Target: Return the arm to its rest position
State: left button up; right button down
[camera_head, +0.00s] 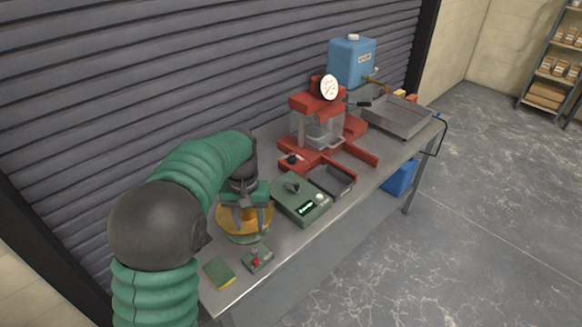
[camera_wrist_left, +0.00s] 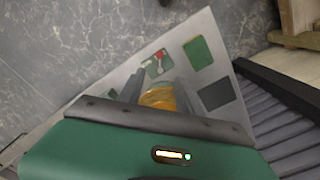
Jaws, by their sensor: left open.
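My left arm comes in from the left, with its green sleeves and black joints. My left gripper (camera_head: 243,203) points down over an orange-yellow round tub (camera_head: 232,222) on the bench, and its jaws are open. In the left wrist view the two dark fingers (camera_wrist_left: 157,94) stand apart, with the orange tub (camera_wrist_left: 159,99) showing between and beyond them. I cannot tell whether the fingers touch it. The gripper covers part of the tub in the head view. My right gripper is not in view.
On the metal bench (camera_head: 290,240) are a green scale (camera_head: 300,200), a small control box (camera_head: 257,259), a green sponge (camera_head: 219,273), a dark tray (camera_head: 333,181), a red press (camera_head: 318,120), a metal basin (camera_head: 398,117) and a blue tank (camera_head: 351,62). A ribbed shutter (camera_head: 130,80) stands close behind.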

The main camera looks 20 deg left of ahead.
pick_arm(q)
jog(key=s+d+f+m+t, duration=0.2)
jog(key=s+d+f+m, duration=0.2)
jog(key=s+d+f, duration=0.4)
jog(key=s+d, duration=0.4)
jog(key=s, duration=0.2)
jog(key=shift+f+t, duration=0.15)
jog(key=shift+t, duration=0.15)
jog(key=shift+s+d, duration=0.1)
jog(key=shift+d, duration=0.1)
